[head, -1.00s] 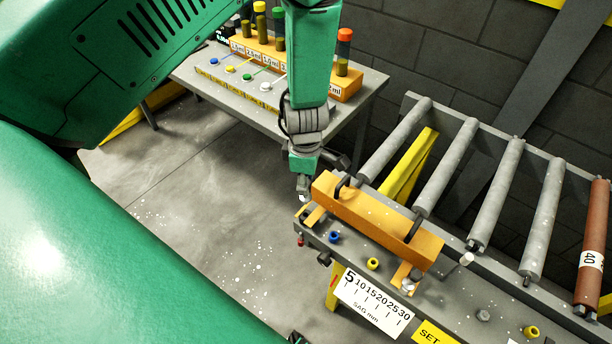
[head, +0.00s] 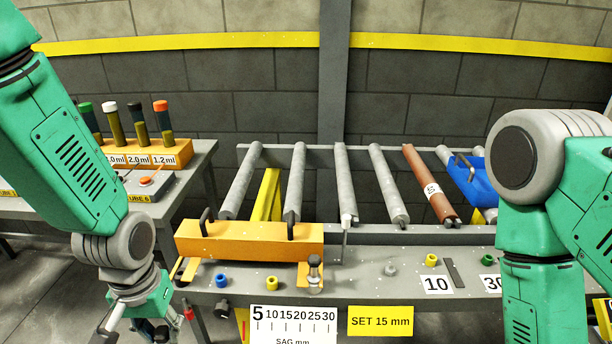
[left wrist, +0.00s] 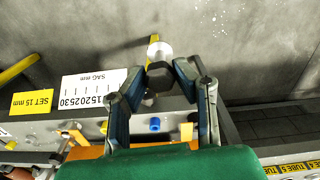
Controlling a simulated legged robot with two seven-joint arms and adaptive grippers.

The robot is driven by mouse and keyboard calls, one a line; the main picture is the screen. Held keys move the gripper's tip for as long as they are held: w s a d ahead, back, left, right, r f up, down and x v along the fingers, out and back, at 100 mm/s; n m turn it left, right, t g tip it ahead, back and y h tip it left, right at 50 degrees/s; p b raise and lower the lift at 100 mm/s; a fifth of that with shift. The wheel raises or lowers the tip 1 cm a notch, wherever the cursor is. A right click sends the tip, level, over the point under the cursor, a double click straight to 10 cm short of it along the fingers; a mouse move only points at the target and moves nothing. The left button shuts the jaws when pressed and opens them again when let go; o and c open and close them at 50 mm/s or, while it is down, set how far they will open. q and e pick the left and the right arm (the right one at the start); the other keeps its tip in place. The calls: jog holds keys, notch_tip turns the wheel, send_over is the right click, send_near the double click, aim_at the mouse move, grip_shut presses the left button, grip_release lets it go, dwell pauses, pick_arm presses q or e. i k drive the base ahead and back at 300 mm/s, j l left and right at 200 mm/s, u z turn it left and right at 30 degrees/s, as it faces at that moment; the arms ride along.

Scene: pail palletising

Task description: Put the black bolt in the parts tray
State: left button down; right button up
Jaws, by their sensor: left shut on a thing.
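My left gripper (head: 150,329) is low at the left of the head view, in front of the roller bench. In the left wrist view its fingers (left wrist: 160,80) are shut on a dark six-sided piece, the black bolt (left wrist: 160,77), with a pale round end beyond it. The bolt is held clear of the bench, over the floor side. In the head view I cannot make out the bolt clearly. My right arm shows at the right, but its gripper is out of frame. I cannot identify a parts tray for certain.
The grey bench (head: 365,275) carries an orange block (head: 250,243) with dark handles, a silver bolt (head: 314,272) and small coloured rings. A blue piece (head: 462,183) lies on the rollers behind. A tube rack (head: 150,153) stands on the left table.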

aim_at(484, 185)
jog(key=l+z, duration=0.1)
jog(key=z, duration=1.35)
jog(key=i+j, duration=0.05)
